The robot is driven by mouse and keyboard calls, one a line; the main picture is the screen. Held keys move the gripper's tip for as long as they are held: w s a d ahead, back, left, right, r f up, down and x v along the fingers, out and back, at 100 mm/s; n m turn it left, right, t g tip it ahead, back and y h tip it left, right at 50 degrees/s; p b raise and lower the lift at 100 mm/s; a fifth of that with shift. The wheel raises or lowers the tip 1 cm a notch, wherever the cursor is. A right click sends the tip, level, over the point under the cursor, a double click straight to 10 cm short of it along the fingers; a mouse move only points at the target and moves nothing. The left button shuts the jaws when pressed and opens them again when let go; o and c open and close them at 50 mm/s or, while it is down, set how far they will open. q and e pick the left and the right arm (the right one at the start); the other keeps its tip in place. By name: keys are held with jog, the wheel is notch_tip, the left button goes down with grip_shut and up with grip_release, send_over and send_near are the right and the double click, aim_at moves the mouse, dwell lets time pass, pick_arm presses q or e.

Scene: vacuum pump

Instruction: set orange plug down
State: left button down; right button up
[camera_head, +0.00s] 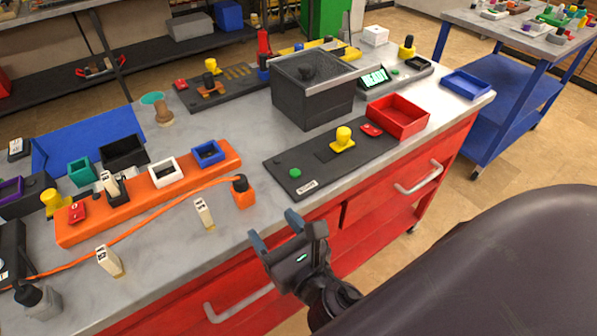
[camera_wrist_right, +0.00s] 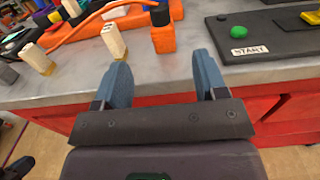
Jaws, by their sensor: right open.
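The orange plug (camera_head: 242,192) stands upright on the grey worktop (camera_head: 165,238), with a black top and an orange cable (camera_head: 180,203) running left from it. It also shows in the right wrist view (camera_wrist_right: 163,39), ahead of and between the fingers. My right gripper (camera_head: 275,231) is open and empty at the front edge of the worktop, apart from the plug. Its two blue fingers also show in the right wrist view (camera_wrist_right: 163,68). My left gripper is not in view.
A white labelled block (camera_head: 204,214) stands left of the plug; another (camera_head: 109,261) stands farther left. An orange strip (camera_head: 150,195) holds small bins behind. A dark START panel (camera_head: 325,160) lies right of the plug, with a red tray (camera_head: 397,116) beyond.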

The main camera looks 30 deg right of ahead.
jog(key=shift+f, duration=0.1)
jog(key=d+f+m, duration=0.1)
jog(key=f+m, duration=0.1)
jog(key=f+m+g, duration=0.1)
jog(key=f+m, duration=0.1)
jog(key=m, duration=0.1)
jog(key=d+f+m+g, duration=0.1)
jog(key=f+m, duration=0.1)
jog(key=shift+d+m, duration=0.3)
jog(key=shift+m, duration=0.1)
jog(key=s+d+f+m+g, duration=0.2)
jog(key=d+f+m, duration=0.3)
jog(key=m, duration=0.8)
jog(key=s+d+f+m+g, duration=0.2)
jog(key=s+d+f+m, duration=0.2)
jog(key=f+m, duration=0.6)
jog(key=d+m, duration=0.1)
jog(key=m, duration=0.3)
jog(key=shift+s+f+m+g+h, duration=0.3)
jog(key=shift+s+f+g+h, duration=0.05)
jog(key=shift+g+h, duration=0.05)
